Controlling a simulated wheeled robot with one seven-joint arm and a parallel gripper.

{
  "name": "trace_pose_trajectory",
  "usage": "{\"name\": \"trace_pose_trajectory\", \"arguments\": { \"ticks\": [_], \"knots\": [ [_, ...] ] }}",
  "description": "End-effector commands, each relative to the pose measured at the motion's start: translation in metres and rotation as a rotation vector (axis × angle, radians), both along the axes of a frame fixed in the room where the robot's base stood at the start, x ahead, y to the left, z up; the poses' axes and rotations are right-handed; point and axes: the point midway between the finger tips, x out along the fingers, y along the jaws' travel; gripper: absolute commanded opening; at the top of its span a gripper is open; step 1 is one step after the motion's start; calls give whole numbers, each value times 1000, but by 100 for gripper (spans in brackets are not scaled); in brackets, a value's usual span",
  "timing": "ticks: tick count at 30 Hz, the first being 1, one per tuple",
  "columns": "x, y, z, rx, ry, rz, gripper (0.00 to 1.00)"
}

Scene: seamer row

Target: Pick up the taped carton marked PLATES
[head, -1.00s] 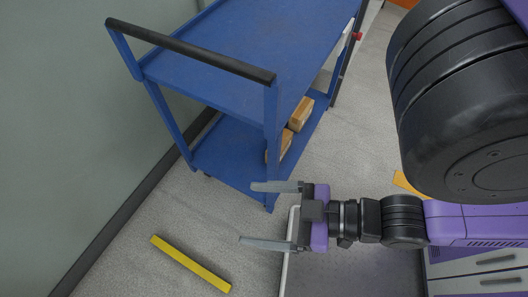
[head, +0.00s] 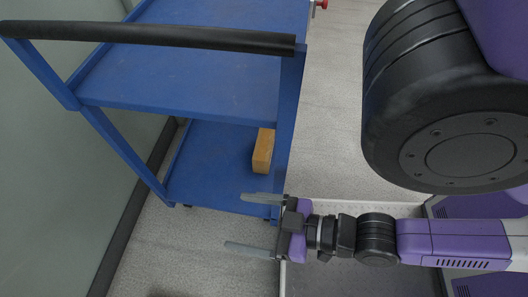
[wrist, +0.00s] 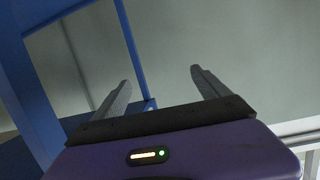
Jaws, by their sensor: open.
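A brown carton (head: 263,150) lies on the lower shelf of the blue cart (head: 200,75), partly hidden by the cart's corner post and upper shelf. I cannot read any marking or make out tape on it. My gripper (head: 234,222) is open and empty. In the head view it shows below the carton, by the cart's lower near corner. In the wrist view the two fingers (wrist: 160,76) stand apart with nothing between them, and no carton shows there.
The cart's black handle (head: 150,35) runs across the top left, and its upper shelf looks bare. A grey wall (head: 60,180) stands at the left. Grey floor (head: 325,120) is clear to the right of the cart.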

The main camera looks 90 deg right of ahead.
Motion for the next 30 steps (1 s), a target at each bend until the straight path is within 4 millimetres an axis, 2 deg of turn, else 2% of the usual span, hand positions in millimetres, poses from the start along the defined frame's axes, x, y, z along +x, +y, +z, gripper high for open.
{"name": "trace_pose_trajectory", "arguments": {
  "ticks": [11,17,23,30],
  "knots": [
    [30,-26,-73,66,-28,-376,85],
    [53,-52,-112,91,-42,-581,85],
    [74,-91,-147,101,-49,-778,85],
    [86,-155,-188,99,-39,-1007,85]
  ]
}}
